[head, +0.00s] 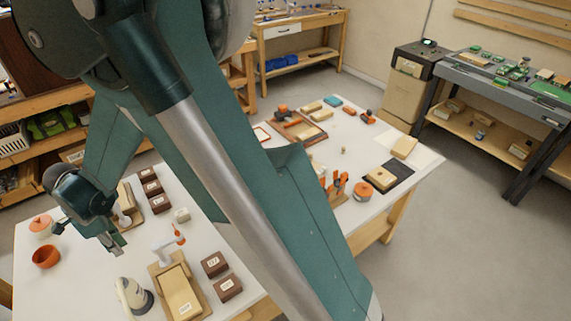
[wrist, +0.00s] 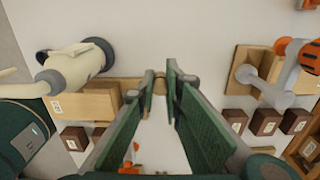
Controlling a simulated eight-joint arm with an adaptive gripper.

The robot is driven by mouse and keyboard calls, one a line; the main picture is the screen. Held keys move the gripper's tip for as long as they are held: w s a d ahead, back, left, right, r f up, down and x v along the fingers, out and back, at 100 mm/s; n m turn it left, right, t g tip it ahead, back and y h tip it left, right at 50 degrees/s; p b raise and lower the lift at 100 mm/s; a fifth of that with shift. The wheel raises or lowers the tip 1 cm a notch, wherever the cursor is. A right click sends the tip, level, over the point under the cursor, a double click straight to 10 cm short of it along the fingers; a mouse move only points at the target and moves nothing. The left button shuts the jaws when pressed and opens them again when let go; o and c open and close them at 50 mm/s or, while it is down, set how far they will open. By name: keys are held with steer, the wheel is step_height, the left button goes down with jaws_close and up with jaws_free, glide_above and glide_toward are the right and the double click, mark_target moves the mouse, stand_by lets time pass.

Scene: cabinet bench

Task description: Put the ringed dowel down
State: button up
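My gripper (wrist: 161,78) points away from the wrist camera, its two green fingers close together at the tips. A small tan wooden piece (wrist: 160,86) shows between the fingertips and appears gripped; it looks like the dowel, but its rings are too small to make out. In the head view my gripper (head: 118,246) hangs above the left part of the white table (head: 75,273), near a wooden stand (head: 127,205). The dowel cannot be made out there. Another small tan upright piece (head: 343,150) stands on the far part of the table.
Dark brown blocks (head: 214,264) stand near a wooden fixture (head: 178,290) and a cream tool (head: 132,295). An orange bowl (head: 46,256) and a lidded pot (head: 41,226) are at the left. My arm hides the table's middle. Bare white surface lies left of the cream tool.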

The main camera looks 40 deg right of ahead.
steer(key=w+d+r+m+p, duration=0.15)
steer(key=w+d, duration=0.25)
steer(key=d, duration=1)
steer(key=w+d+m, duration=0.2)
steer(key=w+d, duration=0.1)
steer(key=d, duration=1.1)
steer(key=w+d+m, duration=0.2)
steer(key=w+d, duration=0.2)
steer(key=d, duration=0.9)
steer(key=s+d+m, duration=0.1)
steer(key=s+d, duration=0.3)
steer(key=d, duration=0.9)
steer(key=s+d+r+m+p, duration=0.1)
steer(key=s+d, duration=0.3)
steer(key=d, duration=0.9)
steer(key=s+d+m+p, duration=0.1)
steer(key=s+d+m, duration=0.2)
steer(key=d, duration=1)
steer(key=shift+s+d+r, duration=0.35)
steer(key=shift+s, duration=0.45)
steer(key=shift+f, duration=0.1)
steer(key=shift+f+b, duration=0.3)
steer(key=shift+f, duration=2.75)
steer(key=shift+f, duration=1.85)
